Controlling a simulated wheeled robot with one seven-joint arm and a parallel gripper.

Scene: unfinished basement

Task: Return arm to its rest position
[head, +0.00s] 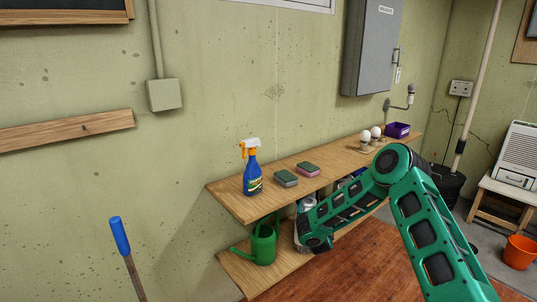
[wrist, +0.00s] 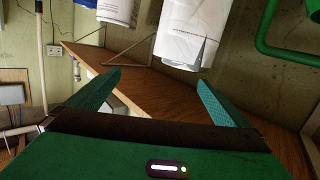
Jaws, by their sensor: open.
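My green arm reaches in from the lower right of the head view, bends at a dark round joint and slopes down to the left, its end in front of the lower wooden shelf (head: 240,268). In the wrist view my gripper (wrist: 158,78) is open, with one teal finger at each side and nothing between them. A white can (wrist: 188,32) is ahead of the fingers, apart from them, with a second can (wrist: 118,10) to its left. The fingertips cannot be made out in the head view.
The upper shelf (head: 225,203) holds a blue spray bottle (head: 252,175), two sponges (head: 286,178) (head: 308,168), light bulbs (head: 365,137) and a purple bin (head: 397,130). A green watering can (head: 263,245) stands on the lower shelf. A blue-handled tool (head: 120,236) stands left; an orange bucket (head: 520,252) is far right.

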